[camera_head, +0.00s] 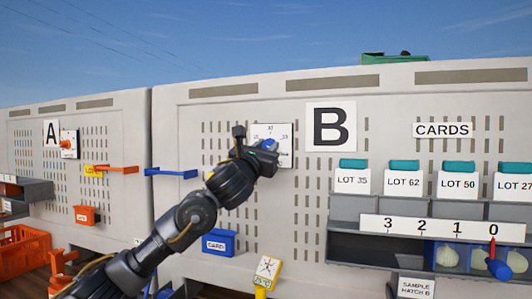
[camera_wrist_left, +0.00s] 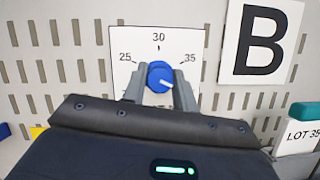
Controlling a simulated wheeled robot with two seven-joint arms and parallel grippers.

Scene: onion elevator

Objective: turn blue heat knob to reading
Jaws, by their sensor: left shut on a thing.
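The blue heat knob (camera_wrist_left: 160,75) sits on a white dial plate (camera_wrist_left: 126,45) marked 25, 30 and 35. My left gripper (camera_wrist_left: 160,88) is shut on the knob, one finger on each side. In the head view the plate (camera_head: 285,131) is on the panel left of the B sign, and my left gripper (camera_head: 264,150) covers much of it. A yellow stand (camera_head: 261,292) below carries a white gauge (camera_head: 268,268); its small reading is too blurred to be sure of. My right gripper is not in view.
A blue bar (camera_head: 172,173) and a blue bin (camera_head: 219,243) are on the panel near my left arm. To the right are lot-labelled card holders (camera_head: 355,181) and a 3-to-0 scale (camera_head: 440,228) with a blue and red handle (camera_head: 497,265). Panel A, with an orange knob (camera_head: 68,144), stands left.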

